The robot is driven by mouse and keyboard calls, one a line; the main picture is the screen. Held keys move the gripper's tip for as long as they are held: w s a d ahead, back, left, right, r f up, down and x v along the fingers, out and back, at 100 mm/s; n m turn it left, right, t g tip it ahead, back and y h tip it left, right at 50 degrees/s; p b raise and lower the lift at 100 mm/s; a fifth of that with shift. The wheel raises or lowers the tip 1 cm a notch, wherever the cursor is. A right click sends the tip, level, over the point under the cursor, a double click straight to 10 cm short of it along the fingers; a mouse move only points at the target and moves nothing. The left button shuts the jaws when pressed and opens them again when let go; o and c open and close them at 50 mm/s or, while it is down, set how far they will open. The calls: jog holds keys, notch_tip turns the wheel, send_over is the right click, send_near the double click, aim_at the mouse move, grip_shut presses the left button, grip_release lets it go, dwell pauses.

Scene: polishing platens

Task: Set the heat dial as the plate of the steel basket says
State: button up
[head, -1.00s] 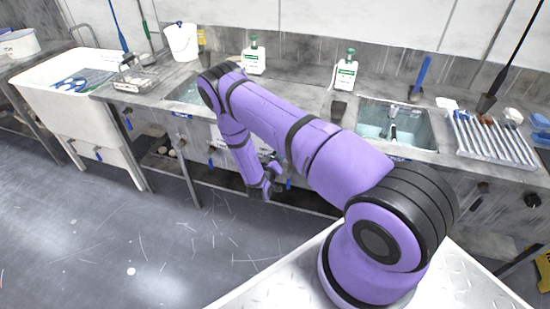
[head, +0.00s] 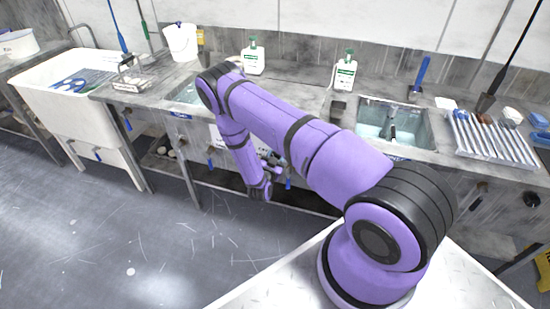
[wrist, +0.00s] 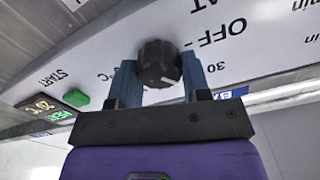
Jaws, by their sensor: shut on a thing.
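My gripper (wrist: 160,72) is shut on a black dial knob (wrist: 157,62) on a pale control panel (wrist: 252,58), one finger on each side. A short light mark shows on the knob's lower right. "OFF" and a label ending in "AT" are printed to its right and above; "30" is lower right. The head view shows my wrist low at the front of the bench, with the knob hidden. A small steel wire basket (head: 133,82) stands on the bench at left; writing on its plate is too small to read.
In the head view, bottles (head: 345,72), a sink (head: 395,125) and a ribbed tray (head: 490,138) occupy the bench.

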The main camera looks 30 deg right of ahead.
jog(key=m, duration=1.6)
jog(key=f+m, duration=0.1)
jog(key=m, duration=0.8)
jog(key=shift+s, duration=0.15)
dwell(0.4)
jog(key=o, duration=0.9)
jog(key=shift+r, duration=0.1)
jog(key=v, duration=1)
jog(key=shift+s+a, duration=0.25)
jog(key=shift+a, duration=0.1)
